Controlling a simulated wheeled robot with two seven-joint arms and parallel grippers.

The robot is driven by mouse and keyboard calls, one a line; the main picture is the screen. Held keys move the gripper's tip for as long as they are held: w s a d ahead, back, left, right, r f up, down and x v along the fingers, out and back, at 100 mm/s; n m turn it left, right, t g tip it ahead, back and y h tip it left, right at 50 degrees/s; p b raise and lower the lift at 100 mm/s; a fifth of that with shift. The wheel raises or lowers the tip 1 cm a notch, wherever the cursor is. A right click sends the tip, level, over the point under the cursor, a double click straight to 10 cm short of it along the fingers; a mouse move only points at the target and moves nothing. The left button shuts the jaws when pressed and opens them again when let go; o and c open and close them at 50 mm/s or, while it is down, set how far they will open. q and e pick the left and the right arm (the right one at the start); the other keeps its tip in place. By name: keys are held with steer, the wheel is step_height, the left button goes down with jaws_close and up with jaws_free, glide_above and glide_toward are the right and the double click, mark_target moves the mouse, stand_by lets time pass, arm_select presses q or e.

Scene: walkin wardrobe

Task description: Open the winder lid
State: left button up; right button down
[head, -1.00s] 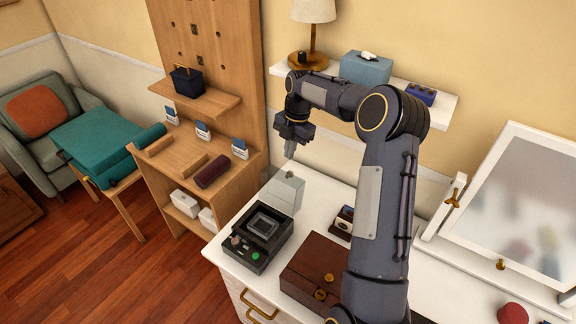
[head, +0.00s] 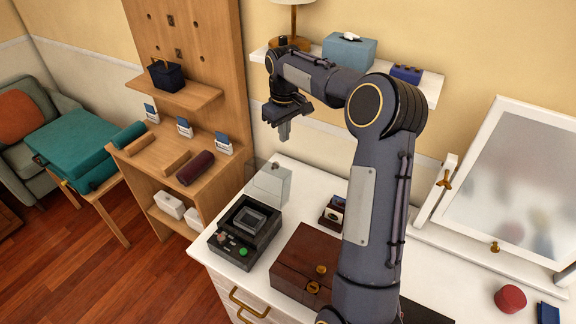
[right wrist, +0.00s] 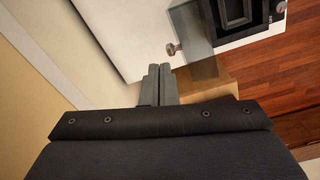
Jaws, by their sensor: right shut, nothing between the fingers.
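The winder (head: 244,232) is a dark box with a pink knob and a green button, on the white dresser top. Its clear lid (head: 268,184) stands raised at the back edge of the box, with the inside uncovered. In the right wrist view the winder (right wrist: 237,12) is at the top, with the lid (right wrist: 192,28) and its small knob (right wrist: 174,48) beside it. My right gripper (head: 285,138) is shut and empty, above and behind the lid, apart from it. Its closed fingers (right wrist: 158,72) show in the right wrist view. My left gripper is not in view.
A brown wooden box (head: 300,258) sits right of the winder, with a small watch-like item in a holder (head: 333,212) behind it. A wall shelf (head: 432,90) holds a lamp, a tissue box (head: 349,50) and a blue case. A mirror (head: 505,190) stands at right.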

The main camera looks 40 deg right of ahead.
step_height(320, 180, down, 9)
steer(key=s+m+h, duration=0.1)
steer(key=s+m, duration=0.1)
steer(key=m, duration=1.2)
steer(key=shift+a, duration=0.2)
steer(key=shift+s, duration=0.1)
